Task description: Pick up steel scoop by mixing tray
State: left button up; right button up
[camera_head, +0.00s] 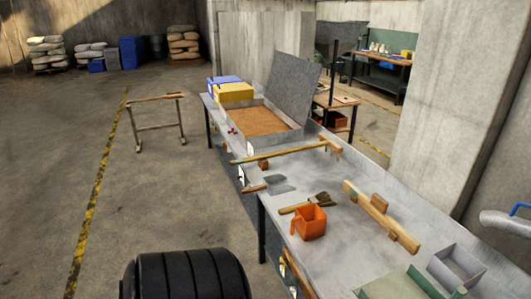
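A flat grey metal tool with a wooden handle, which looks like the steel scoop (278,184), lies on the metal bench (345,255). Its handle points left, toward the bench's front edge. A shallow tray filled with brown grain (267,121), which looks like the mixing tray, is farther back on the bench with a grey panel (293,85) standing tilted behind it. A wooden bar (290,151) lies between the tray and the scoop. Neither of my grippers shows in the view.
A brush (318,200) and an orange container (308,222) are in front of the scoop. A wooden rail (380,215) lies to their right. A grey open box (457,267) is at lower right. Yellow and blue boxes (232,91) stand beyond the tray. Floor left of the bench is mostly clear.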

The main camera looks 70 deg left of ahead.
aim_at(275, 184)
jog(key=u, duration=2.1)
jog(key=z, duration=2.25)
jog(key=u, duration=2.4)
